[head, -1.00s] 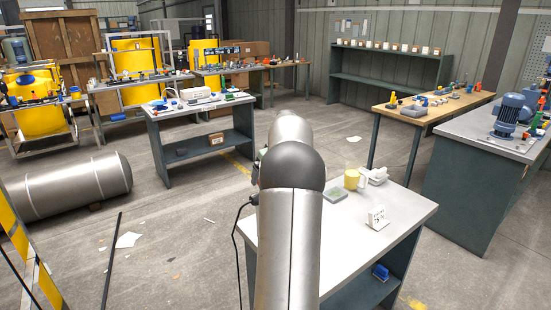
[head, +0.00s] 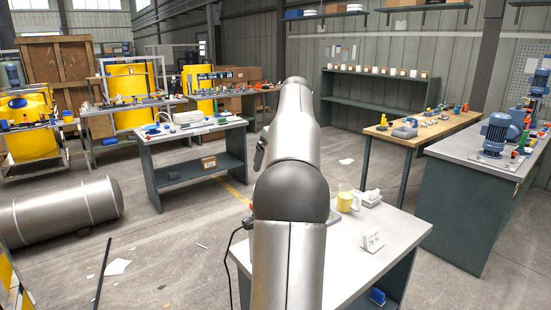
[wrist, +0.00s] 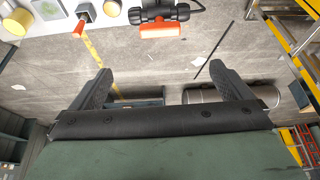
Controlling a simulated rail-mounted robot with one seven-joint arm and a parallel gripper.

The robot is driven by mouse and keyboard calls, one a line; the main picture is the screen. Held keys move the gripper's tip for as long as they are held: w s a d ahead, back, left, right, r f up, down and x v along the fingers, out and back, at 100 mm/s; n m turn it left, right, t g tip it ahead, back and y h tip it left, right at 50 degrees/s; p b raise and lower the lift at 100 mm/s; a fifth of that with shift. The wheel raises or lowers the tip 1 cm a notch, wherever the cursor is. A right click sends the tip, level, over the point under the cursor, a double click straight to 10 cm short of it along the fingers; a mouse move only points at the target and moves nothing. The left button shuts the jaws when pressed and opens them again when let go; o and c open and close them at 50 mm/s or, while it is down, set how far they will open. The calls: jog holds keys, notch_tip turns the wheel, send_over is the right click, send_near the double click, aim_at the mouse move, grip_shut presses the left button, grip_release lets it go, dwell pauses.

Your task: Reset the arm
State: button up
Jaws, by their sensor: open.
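My gripper (wrist: 165,88) is open and empty in the wrist view, its two dark fingers wide apart with floor showing between them. A near bench with a white top (head: 330,270) stands under and right of my arm in the head view.
A yellow mug (head: 345,201) and a small white stand (head: 372,240) are on the near bench. A bench with blue motors (head: 500,130) is at right. A grey tank (head: 60,208) lies on the floor at left. Open floor surrounds the near bench.

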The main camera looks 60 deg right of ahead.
dwell(0.5)
jog(key=w+a+f+g, duration=0.1)
jog(key=w+a+f, duration=0.15)
jog(key=a, duration=0.75)
jog(key=w+a+f+n+y, duration=0.1)
jog(key=a+f, duration=0.2)
jog(key=a, duration=0.7)
jog(key=w+a+f+g, duration=0.1)
jog(key=w+a+f, duration=0.1)
jog(key=a, duration=0.8)
jog(key=s+a+f+n, duration=0.1)
jog(key=s+a+f, duration=0.6)
jog(key=s+a, duration=0.2)
jog(key=s+a+f+n+g, duration=0.1)
jog(key=s+a+f, duration=0.6)
jog(key=s+a, duration=0.3)
jog(key=shift+a+f+g, duration=0.3)
jog(key=shift+a+f, duration=0.05)
jog(key=shift+a, duration=0.65)
